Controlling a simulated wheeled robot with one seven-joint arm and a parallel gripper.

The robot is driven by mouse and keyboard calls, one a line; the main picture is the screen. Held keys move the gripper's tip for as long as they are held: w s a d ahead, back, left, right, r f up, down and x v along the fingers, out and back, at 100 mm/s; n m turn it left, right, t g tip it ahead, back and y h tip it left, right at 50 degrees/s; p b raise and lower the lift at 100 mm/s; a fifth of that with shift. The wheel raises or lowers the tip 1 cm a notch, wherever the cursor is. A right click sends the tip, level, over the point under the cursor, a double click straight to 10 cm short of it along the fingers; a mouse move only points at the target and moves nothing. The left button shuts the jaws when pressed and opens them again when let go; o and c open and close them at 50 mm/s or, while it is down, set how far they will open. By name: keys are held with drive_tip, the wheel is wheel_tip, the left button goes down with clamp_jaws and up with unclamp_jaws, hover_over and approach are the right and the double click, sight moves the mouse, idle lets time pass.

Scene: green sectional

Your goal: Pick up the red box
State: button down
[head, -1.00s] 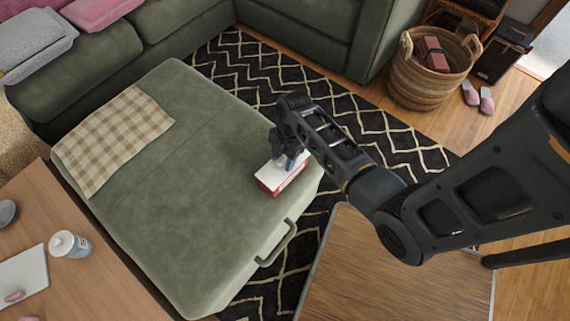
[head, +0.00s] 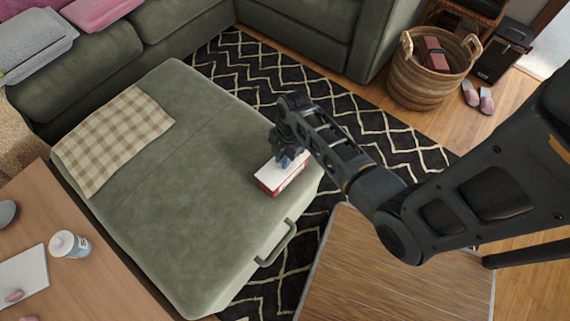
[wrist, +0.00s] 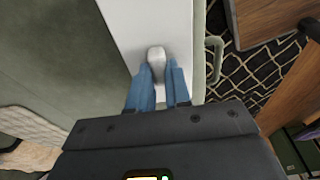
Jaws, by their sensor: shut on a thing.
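The red box (head: 268,186) has a white top and red sides. It lies near the right edge of the green ottoman (head: 190,200). My gripper (head: 287,160) is over the box's top, pointing down. In the wrist view the box's white top (wrist: 130,22) fills the upper middle. There the blue fingers of my gripper (wrist: 157,68) are on either side of a small pale rounded piece (wrist: 156,54) at the box top. My gripper is shut on this piece, which looks like part of the box. The box appears to rest on the ottoman; its underside is hidden.
A checked cloth (head: 118,135) lies on the ottoman's left. A ottoman handle (head: 277,243) is at its front right side. A wooden table (head: 395,270) stands close at the lower right. A wicker basket (head: 410,90) holds another reddish thing (head: 436,55). A white bottle (head: 70,245) stands left.

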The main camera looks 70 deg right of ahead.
drive_tip(key=shift+r, duration=0.15)
drive_tip(key=shift+r+p, duration=2.85)
drive_tip(key=shift+p, duration=0.2)
drive_tip(key=shift+w, duration=0.1)
